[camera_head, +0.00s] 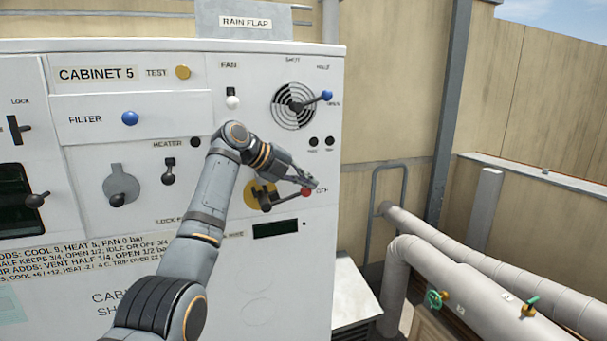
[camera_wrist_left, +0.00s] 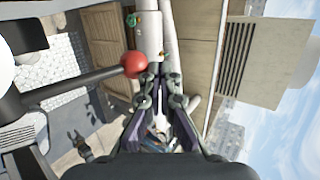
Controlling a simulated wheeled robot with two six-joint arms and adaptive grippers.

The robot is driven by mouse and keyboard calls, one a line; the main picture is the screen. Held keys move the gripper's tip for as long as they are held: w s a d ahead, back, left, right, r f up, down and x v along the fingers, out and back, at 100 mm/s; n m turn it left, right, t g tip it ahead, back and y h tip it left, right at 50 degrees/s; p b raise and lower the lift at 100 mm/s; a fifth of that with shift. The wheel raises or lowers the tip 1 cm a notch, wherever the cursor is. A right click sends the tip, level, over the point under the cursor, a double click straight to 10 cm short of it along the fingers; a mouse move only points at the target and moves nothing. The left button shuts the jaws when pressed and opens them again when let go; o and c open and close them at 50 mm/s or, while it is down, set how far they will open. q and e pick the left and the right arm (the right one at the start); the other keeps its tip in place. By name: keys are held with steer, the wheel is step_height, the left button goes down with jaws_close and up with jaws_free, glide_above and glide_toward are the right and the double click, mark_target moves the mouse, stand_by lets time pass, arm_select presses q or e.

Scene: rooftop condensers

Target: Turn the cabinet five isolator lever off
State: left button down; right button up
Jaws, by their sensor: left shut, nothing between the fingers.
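The isolator lever is a dark handle with a red knob (camera_head: 306,192) on a yellow disc (camera_head: 251,197), on the front of cabinet 5 (camera_head: 225,270). The handle points right, slightly upward, and the knob sits beside a small label that seems to read OFF. My left gripper (camera_head: 312,184) is shut and empty, just above and beside the red knob. My forearm and wrist hide part of the panel around the disc. In the left wrist view the red knob (camera_wrist_left: 134,64) is just left of my shut fingertips (camera_wrist_left: 161,80); I cannot tell whether they touch.
A vent dial with a blue knob (camera_head: 327,96) is above my gripper. A heater lever (camera_head: 168,172) and a grey plate with a knob (camera_head: 117,190) are left of my arm. Large pipes (camera_head: 455,285) with valve handles run at the right; open air lies right of the cabinet edge.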

arm_select(q)
steer(key=shift+d+f, duration=0.1)
steer(key=shift+f, duration=0.3)
arm_select(e)
steer(key=shift+d+f, duration=0.2)
arm_select(q)
steer(key=shift+d+f, duration=0.1)
steer(key=shift+f, duration=0.15)
arm_select(e)
steer(key=shift+w+a+f, duration=0.1)
steer(key=shift+a, duration=0.15)
stand_by(0.8)
arm_select(q)
steer(key=shift+s+a+r, duration=0.1)
steer(key=shift+a+r, duration=0.15)
steer(key=v, duration=1.1)
steer(key=shift+s+a, duration=0.2)
steer(key=shift+s, duration=0.05)
arm_select(e)
steer(key=shift+w+d+f, duration=0.1)
steer(key=shift+w, duration=0.45)
